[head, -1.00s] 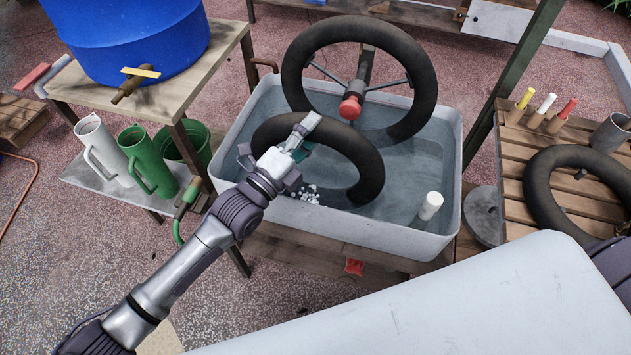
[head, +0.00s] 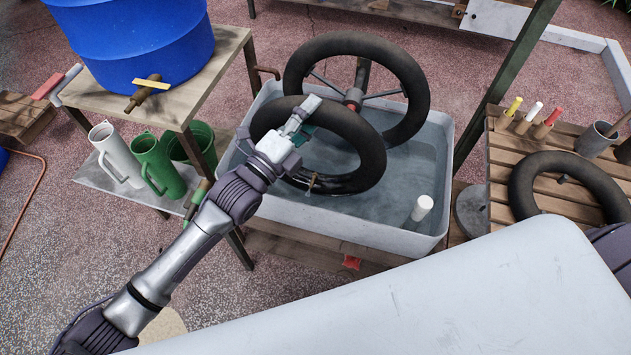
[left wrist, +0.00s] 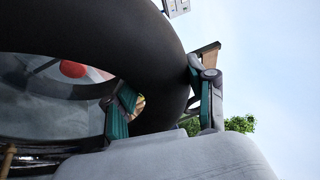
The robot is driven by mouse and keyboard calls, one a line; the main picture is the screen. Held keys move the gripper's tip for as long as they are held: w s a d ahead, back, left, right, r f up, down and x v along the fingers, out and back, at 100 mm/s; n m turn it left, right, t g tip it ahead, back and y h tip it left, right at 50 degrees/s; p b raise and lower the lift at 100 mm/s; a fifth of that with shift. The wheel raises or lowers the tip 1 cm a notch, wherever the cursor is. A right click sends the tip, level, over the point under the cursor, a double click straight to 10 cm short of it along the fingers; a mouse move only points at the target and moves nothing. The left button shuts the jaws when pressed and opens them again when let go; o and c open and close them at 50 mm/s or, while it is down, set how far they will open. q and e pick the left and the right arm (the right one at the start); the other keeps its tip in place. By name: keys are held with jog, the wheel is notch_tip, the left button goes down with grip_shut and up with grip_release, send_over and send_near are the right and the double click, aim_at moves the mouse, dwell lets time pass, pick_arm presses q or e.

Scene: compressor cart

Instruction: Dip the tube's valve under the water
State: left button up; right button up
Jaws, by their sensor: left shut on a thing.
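My left gripper (head: 292,133) is shut on the upper left side of a black tube (head: 352,128) and holds it tilted over the grey water tank (head: 345,232). In the left wrist view, green-padded fingers (left wrist: 162,105) sit on either side of the black tube (left wrist: 130,45). The brass valve (head: 312,183) shows at the tube's near lower side, pointing down; a brassy piece, likely the same valve (left wrist: 8,160), shows in the left wrist view. My right gripper is not in view.
A spoked black wheel (head: 412,85) stands behind the tube. A white cylinder (head: 422,208) is in the tank's near right corner. A blue barrel (head: 135,45) and jugs (head: 157,165) are left; a slatted table with another tube (head: 525,190) is right.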

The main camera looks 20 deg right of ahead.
pick_arm(q)
jog(key=shift+r+p, duration=3.45)
jog(key=shift+r, duration=1.35)
jog(key=shift+s, duration=0.1)
